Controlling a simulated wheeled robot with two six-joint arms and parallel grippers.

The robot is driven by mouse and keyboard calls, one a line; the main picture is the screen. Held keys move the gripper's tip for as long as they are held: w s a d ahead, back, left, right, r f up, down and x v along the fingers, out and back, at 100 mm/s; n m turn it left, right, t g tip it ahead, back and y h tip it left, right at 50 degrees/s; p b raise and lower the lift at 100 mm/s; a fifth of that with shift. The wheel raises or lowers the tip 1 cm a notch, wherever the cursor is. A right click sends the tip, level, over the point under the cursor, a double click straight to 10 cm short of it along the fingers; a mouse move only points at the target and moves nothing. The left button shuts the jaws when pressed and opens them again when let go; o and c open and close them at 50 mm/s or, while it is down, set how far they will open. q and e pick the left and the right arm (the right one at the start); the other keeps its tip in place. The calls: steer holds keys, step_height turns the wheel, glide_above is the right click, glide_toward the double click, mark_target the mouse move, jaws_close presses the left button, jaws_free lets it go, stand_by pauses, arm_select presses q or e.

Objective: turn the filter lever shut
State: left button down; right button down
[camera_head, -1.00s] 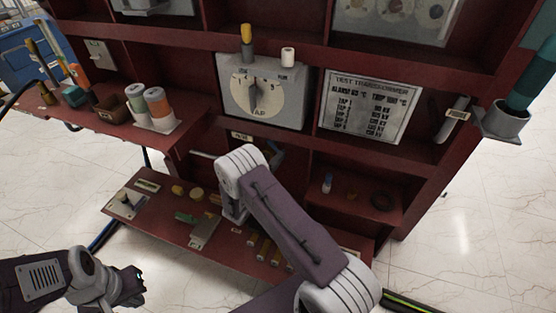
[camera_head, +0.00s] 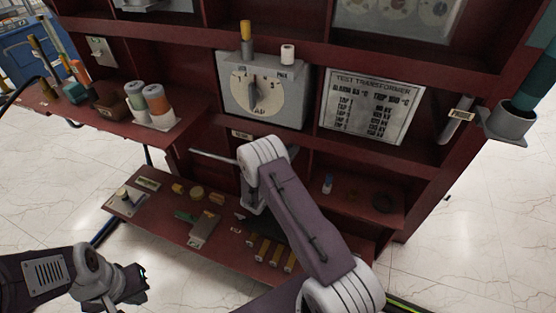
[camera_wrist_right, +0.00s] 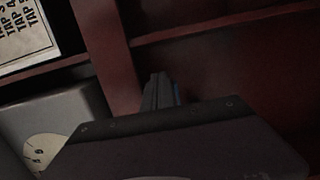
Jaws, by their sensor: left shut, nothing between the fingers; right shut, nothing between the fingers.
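A thin pale rod (camera_head: 213,155), which looks like the filter lever, sticks out to the left below the dial box in the head view. A small label (camera_head: 242,134) sits just above it, too small to read. Its right end is hidden behind my right arm. My right gripper (camera_wrist_right: 163,92) shows in the wrist view, shut and empty, in front of dark red shelf boards; the arm hides it in the head view. No lever shows in the wrist view, so contact cannot be told. My left gripper (camera_head: 141,283) is shut and empty at the lower left, away from the rack.
The grey dial box (camera_head: 292,108) and the test transformer plate (camera_head: 368,106) are on the red rack. A side shelf (camera_head: 103,120) holds cans and tools. The lower shelf (camera_head: 165,218) carries several small parts. Pale floor is free at lower left and right.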

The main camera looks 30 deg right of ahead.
arm_select(q)
steer(key=shift+f, duration=0.25)
arm_select(e)
steer(key=shift+w+d, duration=0.3)
steer(key=shift+d, duration=0.35)
